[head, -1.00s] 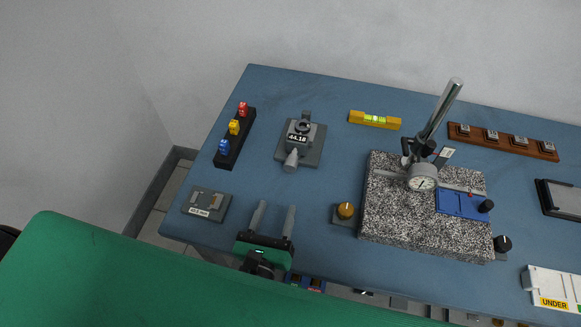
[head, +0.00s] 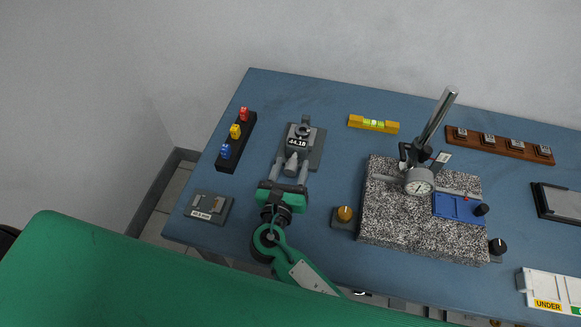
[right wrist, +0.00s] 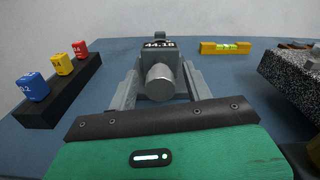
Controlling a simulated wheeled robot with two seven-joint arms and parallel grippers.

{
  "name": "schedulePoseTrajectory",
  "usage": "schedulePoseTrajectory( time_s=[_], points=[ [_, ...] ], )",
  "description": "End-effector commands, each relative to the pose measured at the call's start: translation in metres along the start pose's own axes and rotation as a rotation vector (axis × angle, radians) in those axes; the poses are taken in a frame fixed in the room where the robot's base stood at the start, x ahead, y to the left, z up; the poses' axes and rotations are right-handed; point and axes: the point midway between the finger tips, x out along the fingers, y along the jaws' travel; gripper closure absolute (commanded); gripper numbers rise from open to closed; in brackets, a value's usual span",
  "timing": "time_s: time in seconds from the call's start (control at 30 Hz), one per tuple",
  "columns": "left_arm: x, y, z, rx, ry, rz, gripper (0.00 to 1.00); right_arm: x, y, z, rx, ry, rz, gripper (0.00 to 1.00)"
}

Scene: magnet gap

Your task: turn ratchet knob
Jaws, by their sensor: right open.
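The ratchet knob (head: 291,166) is a grey cylinder at the near end of the grey micrometer device (head: 301,134), whose display reads 44.18. It also shows end-on in the right wrist view (right wrist: 160,82). My right gripper (head: 289,167) is open, with one finger on each side of the knob. In the right wrist view the fingers (right wrist: 160,88) stand left and right of the knob; a gap shows beside it, and I cannot tell if either finger touches. My left gripper is not in view.
A black rack (head: 235,143) with red, yellow and blue pieces stands to the left. A small grey block plate (head: 208,207) lies near the front left. A brass knob (head: 344,213) and speckled granite plate (head: 400,225) with a dial gauge (head: 418,182) stand right. A yellow level (head: 373,124) lies behind.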

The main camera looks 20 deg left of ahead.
Motion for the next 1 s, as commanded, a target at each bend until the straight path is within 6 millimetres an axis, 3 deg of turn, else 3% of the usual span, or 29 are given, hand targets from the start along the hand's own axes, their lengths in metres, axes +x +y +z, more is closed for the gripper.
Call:
schedulePoseTrajectory(
  time_s=[0.13,0.33,0.37,0.67,1.0],
  points=[
    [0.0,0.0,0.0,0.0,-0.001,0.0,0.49,0.0,0.0,0.0,0.0,0.0,0.0,0.53],
    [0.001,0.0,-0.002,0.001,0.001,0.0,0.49,-0.001,0.0,0.0,0.0,0.0,0.0,0.93],
    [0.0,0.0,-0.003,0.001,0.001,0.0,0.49,-0.001,0.0,0.0,0.0,0.0,0.0,0.94],
    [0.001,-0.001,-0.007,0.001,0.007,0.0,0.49,-0.001,0.0,-0.001,0.042,0.001,0.0,0.94],
    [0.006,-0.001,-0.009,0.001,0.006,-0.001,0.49,-0.001,0.0,-0.001,0.261,0.0,-0.001,0.94]
  ],
)
